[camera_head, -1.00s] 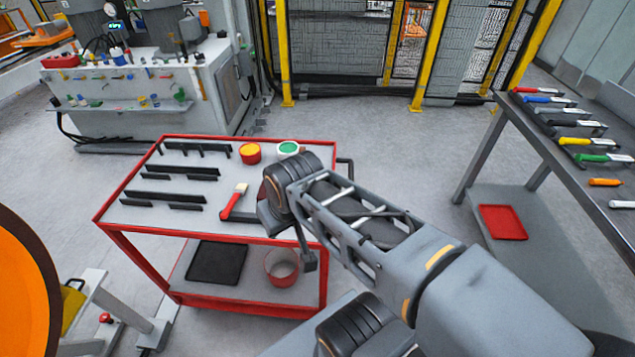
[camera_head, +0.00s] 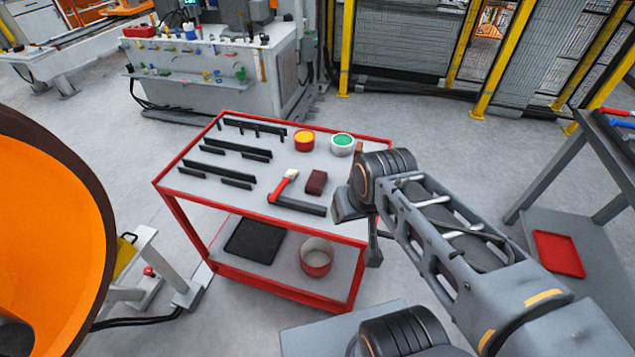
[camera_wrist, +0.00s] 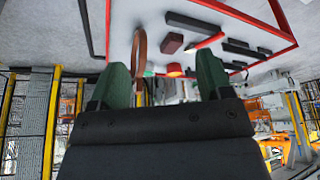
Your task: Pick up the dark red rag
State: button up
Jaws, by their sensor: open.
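The dark red rag (camera_head: 316,182) is a small block-like folded piece lying on the top of the red-rimmed cart (camera_head: 182,192). It lies right of the red-handled brush (camera_head: 283,186) and above a dark angled bar. It also shows in the wrist view (camera_wrist: 171,42), beyond my fingertips and between them in the picture. My gripper (camera_wrist: 163,75) has two green fingers spread apart with nothing between them touching. In the head view my arm reaches in from the right, its end near the cart's right edge; the fingers are not clear there.
A yellow-filled red pot (camera_head: 304,140) and a green-topped white pot (camera_head: 342,144) stand behind the rag. Several black bars lie on the left of the cart. A brown curved object (camera_wrist: 138,50) shows near my left finger in the wrist view. A bench stands at far right.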

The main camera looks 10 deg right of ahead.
aim_at(316, 181)
jog(key=u, duration=2)
jog(key=i, duration=1.05)
jog(key=z, duration=2.6)
